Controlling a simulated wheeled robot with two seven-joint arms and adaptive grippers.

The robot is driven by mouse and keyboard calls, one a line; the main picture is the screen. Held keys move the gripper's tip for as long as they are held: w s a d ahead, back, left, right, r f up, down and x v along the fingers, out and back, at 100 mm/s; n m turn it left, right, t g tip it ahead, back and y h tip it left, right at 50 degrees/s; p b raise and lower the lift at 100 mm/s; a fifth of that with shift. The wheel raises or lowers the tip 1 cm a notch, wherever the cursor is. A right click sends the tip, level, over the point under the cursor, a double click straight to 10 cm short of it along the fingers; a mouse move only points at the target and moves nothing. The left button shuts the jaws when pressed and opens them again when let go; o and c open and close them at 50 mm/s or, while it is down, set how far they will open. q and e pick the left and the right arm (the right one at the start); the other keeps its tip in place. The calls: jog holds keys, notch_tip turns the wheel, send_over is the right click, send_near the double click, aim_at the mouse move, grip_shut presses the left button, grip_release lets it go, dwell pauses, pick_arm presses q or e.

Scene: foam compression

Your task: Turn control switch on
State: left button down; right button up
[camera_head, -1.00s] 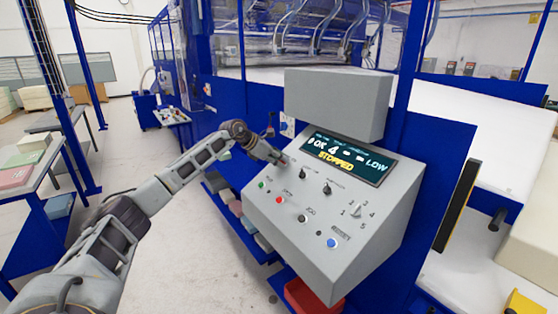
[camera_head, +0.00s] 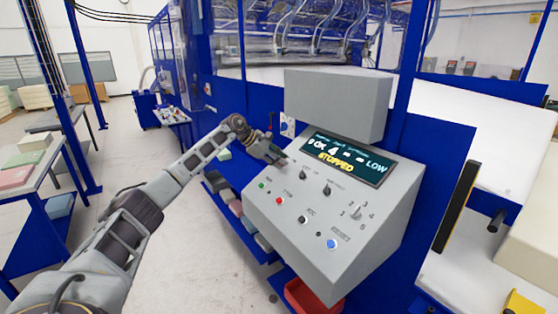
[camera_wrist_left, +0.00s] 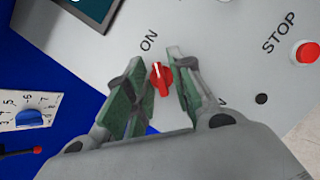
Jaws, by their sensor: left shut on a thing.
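The control switch (camera_wrist_left: 161,82) is a small red knob with a white mark on the sloped grey control panel (camera_head: 270,208). In the left wrist view its mark points up, roughly toward the word ON. My left gripper (camera_head: 281,160) is at the panel's upper left corner. In the head view the gripper hides the switch. The display (camera_head: 350,158) reads STOPPED and LOW. My right gripper is not in view.
A red STOP button (camera_wrist_left: 305,53) sits near the switch. Other knobs (camera_head: 303,174), a red button (camera_head: 280,201) and a blue button (camera_head: 332,244) share the panel. A grey box (camera_head: 338,103) overhangs the display. Open floor (camera_head: 200,260) lies left of the panel.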

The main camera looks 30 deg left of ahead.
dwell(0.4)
pick_arm(q)
jog(key=c, duration=1.6)
grip_release()
jog(key=shift+o, duration=0.2)
jog(key=v, duration=1.2)
